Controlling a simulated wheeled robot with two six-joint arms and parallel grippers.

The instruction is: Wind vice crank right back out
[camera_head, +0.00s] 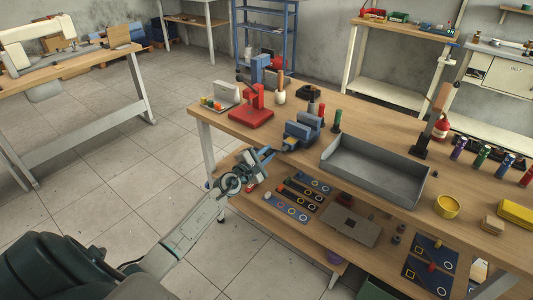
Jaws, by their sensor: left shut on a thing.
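The blue vice (304,130) stands on the wooden workbench near its front edge, left of the grey tray. My left arm reaches in from the lower left, and my left gripper (271,152) is at the front of the vice, over the bench edge. The gripper is shut on the vice crank (288,146), whose small yellowish part shows just past the fingertips. The crank is mostly hidden by the fingers, so its exact angle cannot be told. My right gripper is not in view.
A red press (257,111) stands behind and left of the vice. A grey tray (341,164) lies close on its right. Small bottles and blocks stand nearby. A lower shelf (272,207) with flat tool plates lies beneath the gripper. Floor at left is clear.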

